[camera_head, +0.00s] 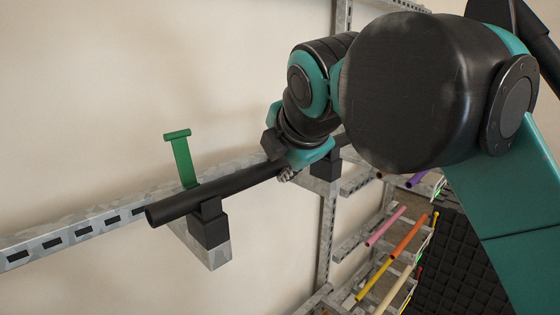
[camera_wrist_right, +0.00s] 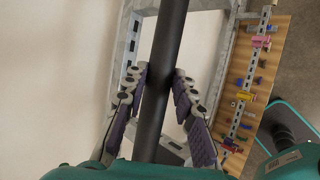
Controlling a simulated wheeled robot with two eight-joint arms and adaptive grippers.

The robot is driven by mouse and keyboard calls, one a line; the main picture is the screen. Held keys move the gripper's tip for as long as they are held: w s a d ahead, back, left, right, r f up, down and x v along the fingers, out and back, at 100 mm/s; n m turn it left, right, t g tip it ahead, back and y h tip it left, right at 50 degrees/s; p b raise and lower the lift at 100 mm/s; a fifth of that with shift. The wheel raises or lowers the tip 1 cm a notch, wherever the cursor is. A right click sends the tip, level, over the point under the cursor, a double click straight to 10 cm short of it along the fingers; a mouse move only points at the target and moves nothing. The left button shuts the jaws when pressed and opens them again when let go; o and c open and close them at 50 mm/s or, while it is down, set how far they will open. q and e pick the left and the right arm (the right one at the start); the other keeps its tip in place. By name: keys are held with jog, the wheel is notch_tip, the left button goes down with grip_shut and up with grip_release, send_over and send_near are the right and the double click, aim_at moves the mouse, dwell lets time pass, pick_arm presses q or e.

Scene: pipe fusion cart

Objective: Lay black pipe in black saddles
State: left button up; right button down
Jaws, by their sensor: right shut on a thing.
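The black pipe (camera_head: 215,195) runs from lower left to upper right along a metal wall rail. My right gripper (camera_head: 285,172) is shut on it around its middle. In the right wrist view, the fingers (camera_wrist_right: 158,85) stand on either side of the pipe (camera_wrist_right: 170,35). The left black saddle (camera_head: 209,228) is directly under the pipe's near part, and the pipe appears to lie on it. The right black saddle (camera_head: 325,167) is below the pipe's far part, partly hidden by my arm. I cannot tell whether the pipe is fully seated there. My left gripper is not in view.
A green upright bracket (camera_head: 181,160) stands behind the pipe on the slotted rail (camera_head: 75,235). At lower right are racks with several coloured pipes, including an orange one (camera_head: 408,236) and a pink one (camera_head: 385,227). A dark grid panel (camera_head: 455,265) stands beside them.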

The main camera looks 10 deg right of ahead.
dwell(0.4)
jog(key=c, duration=1.1)
grip_release()
jog(key=shift+c, duration=0.2)
jog(key=shift+r, duration=0.1)
